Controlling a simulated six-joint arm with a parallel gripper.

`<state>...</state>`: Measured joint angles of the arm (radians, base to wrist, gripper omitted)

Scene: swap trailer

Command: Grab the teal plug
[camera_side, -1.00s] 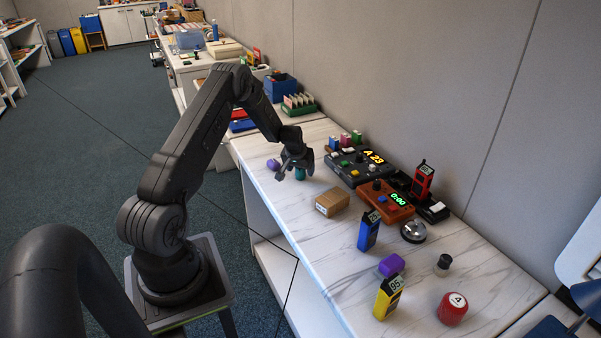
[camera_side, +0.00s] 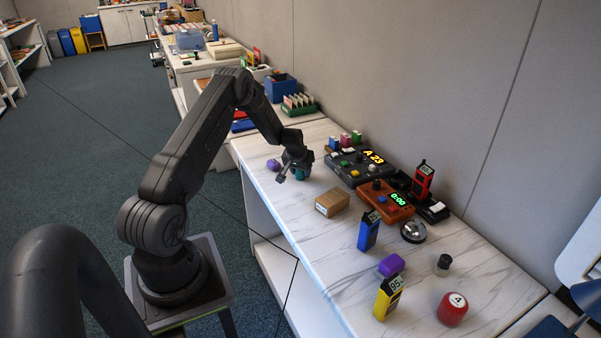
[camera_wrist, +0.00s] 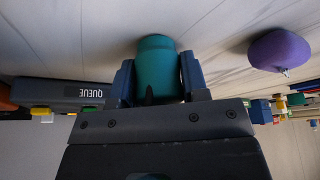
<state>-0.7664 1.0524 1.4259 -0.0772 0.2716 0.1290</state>
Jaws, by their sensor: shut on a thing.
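The teal plug (camera_wrist: 158,66) is a short cylinder. In the wrist view it sits between the two fingers of my gripper (camera_wrist: 160,84), with one finger against each side. In the side view the plug (camera_side: 299,175) is mostly hidden by my gripper (camera_side: 297,170), which is low over the far part of the white marble-look table. My gripper is shut on the plug. I cannot tell whether the plug touches the table.
A purple rounded object (camera_side: 273,165) lies close to the left of my gripper. A cardboard box (camera_side: 332,202) is in front, a grey panel reading A 23 (camera_side: 362,166) to the right. An orange timer box (camera_side: 386,201) and blue handset (camera_side: 368,231) stand nearer.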

